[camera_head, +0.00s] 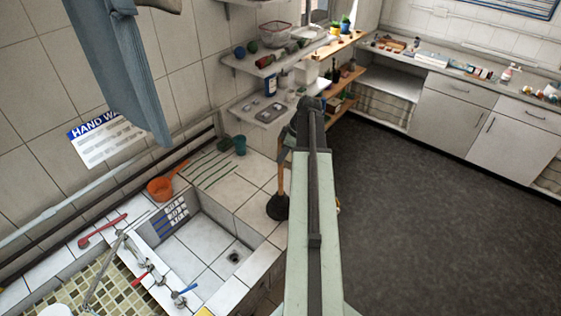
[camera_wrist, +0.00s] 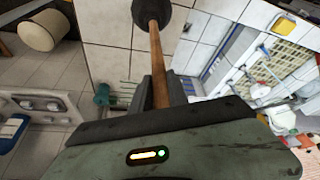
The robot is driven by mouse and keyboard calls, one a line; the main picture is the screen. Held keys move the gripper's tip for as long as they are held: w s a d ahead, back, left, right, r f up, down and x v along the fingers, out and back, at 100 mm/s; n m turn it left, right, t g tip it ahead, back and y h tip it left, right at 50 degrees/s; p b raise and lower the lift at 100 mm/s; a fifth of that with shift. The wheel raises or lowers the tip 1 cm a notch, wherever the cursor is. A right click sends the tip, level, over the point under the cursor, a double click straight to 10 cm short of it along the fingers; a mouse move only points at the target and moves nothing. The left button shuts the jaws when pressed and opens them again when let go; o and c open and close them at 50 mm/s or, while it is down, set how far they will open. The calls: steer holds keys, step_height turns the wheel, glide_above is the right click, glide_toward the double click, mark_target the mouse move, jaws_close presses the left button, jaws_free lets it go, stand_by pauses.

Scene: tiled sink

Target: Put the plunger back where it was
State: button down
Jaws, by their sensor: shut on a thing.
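The plunger has a wooden handle and a black rubber cup. In the head view its cup (camera_head: 277,206) hangs down just left of my arm, at the right edge of the tiled counter. In the wrist view its handle (camera_wrist: 156,55) runs between my two dark fingers, with the cup at the top edge. My gripper (camera_wrist: 160,90) is shut on the handle. In the head view my gripper (camera_head: 298,128) is partly hidden by my arm, and so is the upper handle. I cannot tell whether the cup touches the counter.
A tiled sink (camera_head: 207,250) lies left of my arm, with an orange pan (camera_head: 160,189) and a green cup (camera_head: 240,145) behind it. Wall shelves (camera_head: 270,65) with several items stand beyond. The dark floor (camera_head: 420,220) at right is clear.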

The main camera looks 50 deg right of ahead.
step_height(320, 180, down, 4)
steer(key=b, duration=0.3)
steer(key=shift+a+r, duration=0.15)
steer(key=shift+r, duration=0.05)
steer(key=c, duration=1.3)
jaws_free()
steer(key=p+v, duration=0.7)
steer(key=shift+s+r, duration=0.1)
steer(key=shift+r, duration=0.25)
